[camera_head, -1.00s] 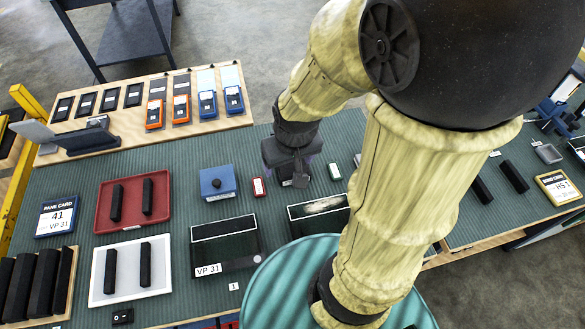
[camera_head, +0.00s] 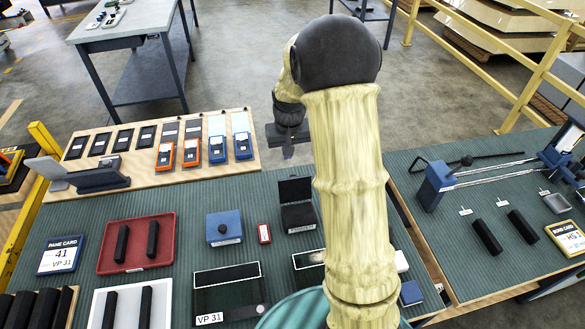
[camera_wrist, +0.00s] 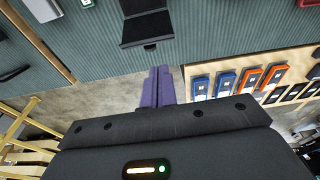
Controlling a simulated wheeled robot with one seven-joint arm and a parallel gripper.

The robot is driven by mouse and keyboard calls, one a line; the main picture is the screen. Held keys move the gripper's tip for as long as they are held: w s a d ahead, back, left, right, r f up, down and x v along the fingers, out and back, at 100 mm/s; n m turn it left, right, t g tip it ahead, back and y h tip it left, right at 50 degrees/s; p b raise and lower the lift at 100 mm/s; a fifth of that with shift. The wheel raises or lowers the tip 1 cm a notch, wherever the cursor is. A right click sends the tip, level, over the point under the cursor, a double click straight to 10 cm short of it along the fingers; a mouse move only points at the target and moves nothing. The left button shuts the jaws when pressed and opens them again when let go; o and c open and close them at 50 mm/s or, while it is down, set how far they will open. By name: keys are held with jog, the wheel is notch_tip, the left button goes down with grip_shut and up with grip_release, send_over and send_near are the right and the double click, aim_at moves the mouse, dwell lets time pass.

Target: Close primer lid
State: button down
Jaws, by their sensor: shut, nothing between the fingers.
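A small black case (camera_head: 300,218) stands on the green mat with its lid (camera_head: 296,190) raised, standing up at the back. Its label is too small to read. The open case also shows at the top of the wrist view (camera_wrist: 147,27). My gripper (camera_head: 288,153) is shut and empty, beyond the case and above the table's far edge. It is apart from the lid. Its purple fingers (camera_wrist: 158,72) are together in the wrist view, pointing towards the case.
A blue box with a black knob (camera_head: 224,229) and a small red box (camera_head: 264,233) stand left of the case. A wooden board (camera_head: 205,165) with several meters lies behind. My arm hides the mat right of the case.

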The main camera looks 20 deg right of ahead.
aim_at(294, 187)
jog(key=w+d+f, duration=0.3)
jog(key=w+f, duration=0.1)
jog(key=w, duration=0.4)
jog(key=s+f+p, duration=0.3)
jog(key=f+p, duration=0.2)
jog(key=f, duration=0.4)
jog(key=shift+s, duration=0.15)
dwell(0.3)
jog(key=shift+d+m, duration=0.1)
jog(key=shift+m, duration=0.2)
